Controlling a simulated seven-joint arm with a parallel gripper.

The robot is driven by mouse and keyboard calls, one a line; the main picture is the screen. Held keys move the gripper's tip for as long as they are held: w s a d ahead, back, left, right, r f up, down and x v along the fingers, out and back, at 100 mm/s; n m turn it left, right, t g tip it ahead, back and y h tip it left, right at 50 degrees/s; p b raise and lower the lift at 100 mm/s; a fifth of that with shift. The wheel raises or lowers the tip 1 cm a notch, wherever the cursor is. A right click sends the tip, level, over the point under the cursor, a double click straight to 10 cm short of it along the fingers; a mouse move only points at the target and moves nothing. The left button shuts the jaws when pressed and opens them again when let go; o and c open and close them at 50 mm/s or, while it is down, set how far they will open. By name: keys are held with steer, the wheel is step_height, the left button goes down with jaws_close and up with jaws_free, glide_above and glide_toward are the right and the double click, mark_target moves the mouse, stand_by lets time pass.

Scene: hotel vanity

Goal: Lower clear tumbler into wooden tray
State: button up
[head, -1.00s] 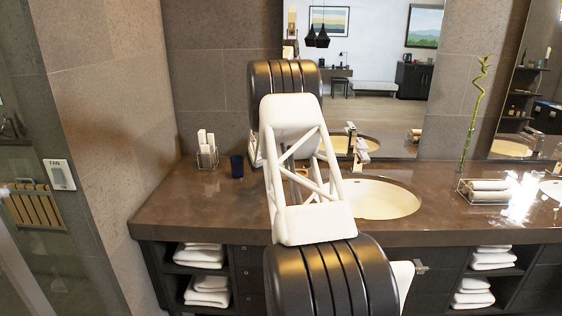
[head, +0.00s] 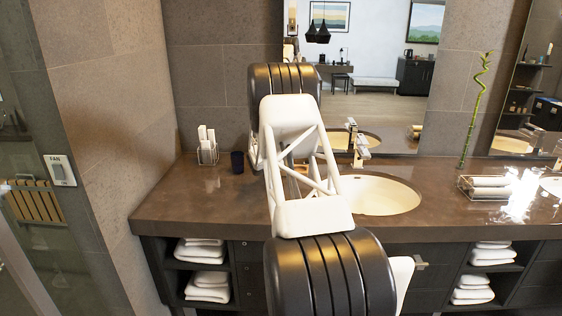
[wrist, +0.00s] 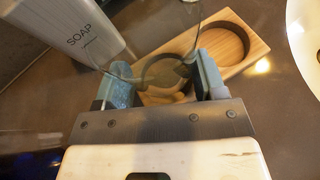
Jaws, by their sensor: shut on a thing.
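In the wrist view my gripper (wrist: 163,82) has its two blue-padded fingers on either side of a clear tumbler (wrist: 148,22) and is shut on it. The tumbler is see-through and its outline is faint. It overlaps a light wooden tray (wrist: 258,68) in the picture. The tray has a round recess at the right, clear of the glass; another round outline shows between the fingers through the glass. I cannot tell whether the tumbler's base touches the tray. In the head view my arm hides the gripper, tumbler and tray.
On the counter (head: 190,215), a dark cup (head: 237,162) and a holder with white rolls (head: 208,150) stand at the left. The sink basin (head: 375,195) lies right of my arm. A wall mirror (head: 390,85) is behind.

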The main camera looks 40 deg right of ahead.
steer(key=shift+f, duration=0.35)
stand_by(0.3)
steer(key=o, duration=1.2)
steer(key=shift+c, duration=0.2)
steer(key=shift+v, duration=3.9)
